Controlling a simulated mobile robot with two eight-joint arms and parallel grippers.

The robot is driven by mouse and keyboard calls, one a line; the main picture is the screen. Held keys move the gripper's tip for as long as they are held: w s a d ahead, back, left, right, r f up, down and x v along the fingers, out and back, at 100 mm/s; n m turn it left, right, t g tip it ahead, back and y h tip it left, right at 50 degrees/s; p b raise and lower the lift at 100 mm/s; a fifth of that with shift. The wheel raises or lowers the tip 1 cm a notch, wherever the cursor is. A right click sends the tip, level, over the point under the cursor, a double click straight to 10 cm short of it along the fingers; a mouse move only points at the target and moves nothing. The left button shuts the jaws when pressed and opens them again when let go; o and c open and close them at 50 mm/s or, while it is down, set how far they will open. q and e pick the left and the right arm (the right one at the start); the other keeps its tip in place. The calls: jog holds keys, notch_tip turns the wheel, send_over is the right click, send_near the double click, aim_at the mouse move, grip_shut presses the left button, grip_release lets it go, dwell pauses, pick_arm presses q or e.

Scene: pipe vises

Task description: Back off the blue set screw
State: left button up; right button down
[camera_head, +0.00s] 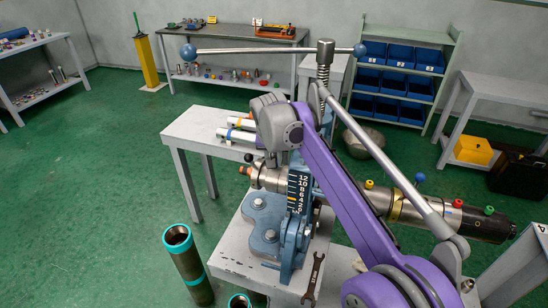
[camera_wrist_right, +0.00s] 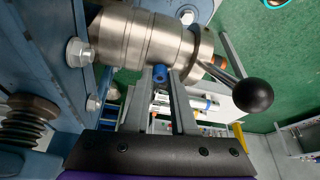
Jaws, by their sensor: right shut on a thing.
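In the right wrist view, the blue set screw (camera_wrist_right: 160,73) sits against the side of a silver cylinder (camera_wrist_right: 140,38). My right gripper (camera_wrist_right: 160,80) has its two fingertips on either side of the blue screw, closed on its head. The screw's shank is hidden by the cylinder and fingers. In the head view, my purple right arm reaches over the vise, and its fingers are hidden behind the vise and wrist. The blue vise (camera_head: 265,225) stands on the grey bench with a numbered black scale (camera_head: 298,190). My left gripper is in neither view.
A black ball-ended lever (camera_wrist_right: 253,95) juts out beside the right fingers, close to an orange screw (camera_wrist_right: 220,60). A wrench (camera_head: 314,280) lies on the bench. A long pipe (camera_head: 440,212) with coloured knobs extends right. A teal-rimmed tube (camera_head: 188,265) stands front left.

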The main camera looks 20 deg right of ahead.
jog(key=shift+n, duration=0.8)
jog(key=c, duration=0.7)
grip_release()
jog(key=shift+c, duration=0.2)
jog(key=shift+r, duration=0.1)
jog(key=p+v, duration=0.2)
jog(key=v, duration=0.8)
jog(key=shift+s+d+r, duration=0.2)
jog(key=shift+s+r, duration=0.05)
jog(key=shift+s, duration=0.1)
